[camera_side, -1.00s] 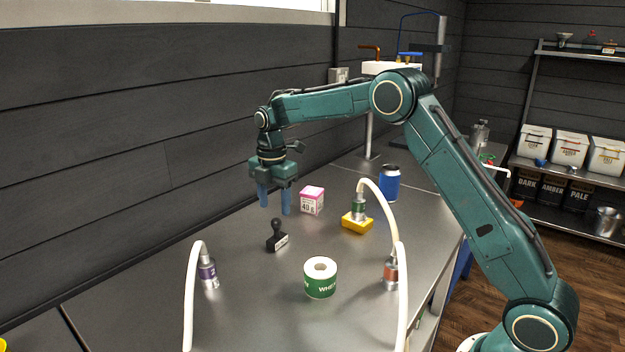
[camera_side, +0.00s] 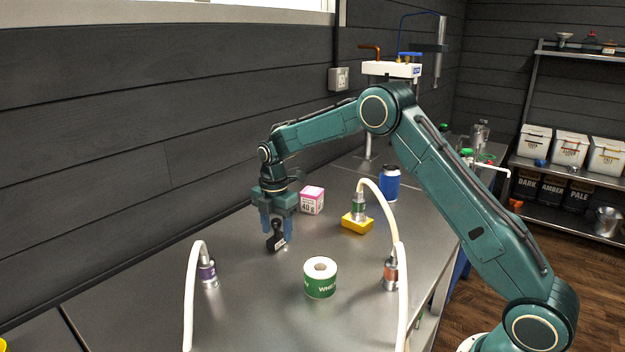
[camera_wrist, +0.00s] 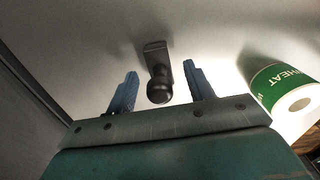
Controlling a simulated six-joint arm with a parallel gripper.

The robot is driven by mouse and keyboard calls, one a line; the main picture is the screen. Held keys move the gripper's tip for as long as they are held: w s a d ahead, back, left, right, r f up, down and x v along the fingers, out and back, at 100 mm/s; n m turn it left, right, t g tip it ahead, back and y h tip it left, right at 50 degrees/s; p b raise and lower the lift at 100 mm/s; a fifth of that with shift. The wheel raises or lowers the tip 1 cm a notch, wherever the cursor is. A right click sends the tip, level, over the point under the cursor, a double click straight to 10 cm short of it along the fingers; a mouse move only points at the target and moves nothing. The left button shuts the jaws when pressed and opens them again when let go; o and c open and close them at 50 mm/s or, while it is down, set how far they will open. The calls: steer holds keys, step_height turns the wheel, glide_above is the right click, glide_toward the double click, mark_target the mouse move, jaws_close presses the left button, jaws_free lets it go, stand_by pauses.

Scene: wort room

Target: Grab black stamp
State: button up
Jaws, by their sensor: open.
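The black stamp (camera_side: 277,238) stands upright on the steel table, with a round knob handle and a pale label on its base. In the wrist view the stamp (camera_wrist: 157,72) shows with its knob between the two blue fingers. My gripper (camera_side: 277,226) has come down over the stamp, with a finger on either side of its handle. In the wrist view my gripper (camera_wrist: 158,88) is open, with a gap between each finger and the knob.
A green-and-white label roll (camera_side: 320,278) stands to the front right. A pink box (camera_side: 312,200), a yellow block (camera_side: 357,223) and a blue can (camera_side: 389,183) stand behind. White hoses with fittings (camera_side: 207,272) flank the front. The dark wall runs along the left.

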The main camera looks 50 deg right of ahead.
steer(key=shift+f, duration=1.05)
steer(key=shift+c, duration=0.2)
steer(key=c, duration=1)
